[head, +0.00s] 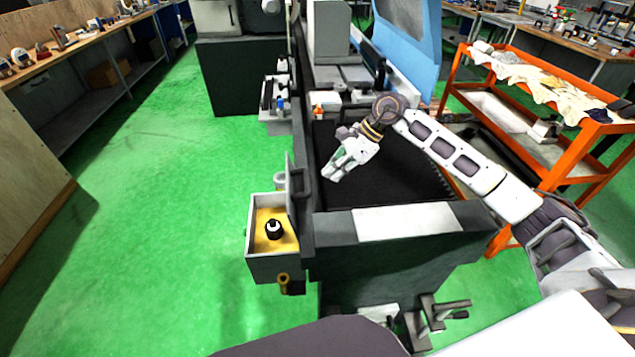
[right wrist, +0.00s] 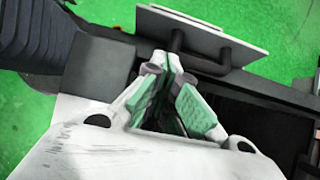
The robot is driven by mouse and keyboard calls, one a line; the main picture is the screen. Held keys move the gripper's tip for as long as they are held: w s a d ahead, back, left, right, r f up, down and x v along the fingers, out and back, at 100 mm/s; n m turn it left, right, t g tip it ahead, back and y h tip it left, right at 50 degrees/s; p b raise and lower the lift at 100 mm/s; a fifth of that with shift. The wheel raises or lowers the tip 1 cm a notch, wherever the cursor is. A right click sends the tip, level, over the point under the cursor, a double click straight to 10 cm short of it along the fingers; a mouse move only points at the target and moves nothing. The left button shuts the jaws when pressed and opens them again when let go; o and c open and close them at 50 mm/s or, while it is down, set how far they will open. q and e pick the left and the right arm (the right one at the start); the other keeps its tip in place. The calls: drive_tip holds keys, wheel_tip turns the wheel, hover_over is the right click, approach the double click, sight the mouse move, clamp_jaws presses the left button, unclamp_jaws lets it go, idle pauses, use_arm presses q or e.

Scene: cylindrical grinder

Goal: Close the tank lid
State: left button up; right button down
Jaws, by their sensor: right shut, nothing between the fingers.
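The tank (head: 262,266) is a small grey open box on the near left side of the machine, with yellow liquid and a black-and-white fitting inside. Its lid (head: 291,190) stands upright along the tank's right edge, so the tank is open. In the right wrist view the lid (right wrist: 215,32) is a grey plate with a dark bar handle (right wrist: 195,62) just beyond my fingertips. My right gripper (head: 332,172) is shut and empty, to the right of the lid over the machine bed. In the right wrist view its fingertips (right wrist: 168,66) point toward the handle; contact cannot be told. My left gripper is out of view.
The dark machine body (head: 400,250) lies under and in front of my right arm. A blue guard panel (head: 408,50) rises behind it. An orange cart (head: 560,165) with cloths stands at the right. Green floor (head: 160,200) left of the tank is clear.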

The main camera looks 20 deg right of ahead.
drive_tip(key=p, duration=0.2)
approach(291, 203)
wheel_tip(291, 203, down, 4)
drive_tip(key=d, duration=0.1)
drive_tip(key=shift+s+a+f, duration=0.15)
drive_tip(key=shift+a, duration=1.05)
drive_tip(key=shift+a+f+p, duration=0.1)
drive_tip(key=shift+a+p, duration=0.2)
drive_tip(key=shift+a, duration=0.2)
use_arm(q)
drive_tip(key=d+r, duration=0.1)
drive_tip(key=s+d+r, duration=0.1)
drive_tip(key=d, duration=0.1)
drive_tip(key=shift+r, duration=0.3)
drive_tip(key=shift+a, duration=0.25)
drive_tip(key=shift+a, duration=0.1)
use_arm(e)
drive_tip(key=shift+a, duration=0.15)
drive_tip(key=shift+a, duration=0.1)
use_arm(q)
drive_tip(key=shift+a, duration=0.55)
use_arm(e)
drive_tip(key=shift+w+a+h, duration=0.2)
drive_tip(key=shift+a+h, duration=0.2)
drive_tip(key=shift+a, duration=0.05)
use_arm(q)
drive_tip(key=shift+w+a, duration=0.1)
use_arm(e)
drive_tip(key=shift+a+f, duration=0.1)
drive_tip(key=shift+a, duration=0.05)
